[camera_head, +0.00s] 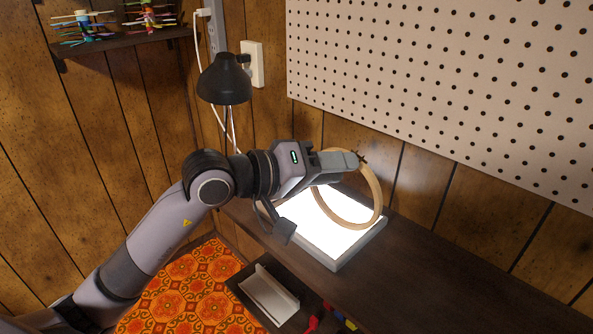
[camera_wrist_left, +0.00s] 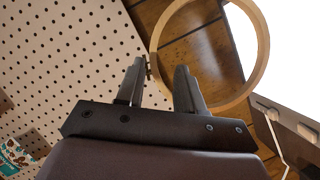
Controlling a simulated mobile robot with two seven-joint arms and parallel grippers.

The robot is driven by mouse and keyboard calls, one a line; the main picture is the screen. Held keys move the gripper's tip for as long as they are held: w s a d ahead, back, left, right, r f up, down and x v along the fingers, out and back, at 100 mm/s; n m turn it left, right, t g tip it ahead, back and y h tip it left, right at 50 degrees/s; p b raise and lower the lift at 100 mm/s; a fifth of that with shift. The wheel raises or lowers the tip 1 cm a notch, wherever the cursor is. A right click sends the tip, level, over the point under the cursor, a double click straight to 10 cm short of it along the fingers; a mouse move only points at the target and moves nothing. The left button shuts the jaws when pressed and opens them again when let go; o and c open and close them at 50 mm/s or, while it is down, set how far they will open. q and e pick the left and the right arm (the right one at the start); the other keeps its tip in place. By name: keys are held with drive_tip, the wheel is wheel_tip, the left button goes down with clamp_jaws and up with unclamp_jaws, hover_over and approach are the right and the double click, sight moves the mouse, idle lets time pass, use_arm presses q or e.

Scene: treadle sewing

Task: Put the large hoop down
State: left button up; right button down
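The large hoop (camera_head: 373,190), a pale wooden ring with a small dark fitting on its rim, is upright and tilted over the glowing white light box (camera_head: 325,255). I cannot tell whether its lower rim touches the lit surface. My left gripper (camera_head: 350,160) is at the hoop's upper rim, with the rim between its fingers, which hide part of it. In the left wrist view the fingers (camera_wrist_left: 160,68) stand apart around the rim, beside the dark fitting, and the hoop (camera_wrist_left: 262,62) shows beyond them. My right gripper is not in view.
The light box lies on a dark wooden shelf (camera_head: 440,280) with free room to the right. A pegboard (camera_head: 450,80) and wood-panelled wall stand behind. A black lamp (camera_head: 224,80) hangs left of the gripper. A dark tray with a white piece (camera_head: 268,296) is below.

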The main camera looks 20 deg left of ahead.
use_arm(q)
drive_tip(key=b+v, duration=0.1)
drive_tip(key=v, duration=0.6)
drive_tip(key=shift+s+a, duration=0.2)
drive_tip(key=shift+s, duration=0.15)
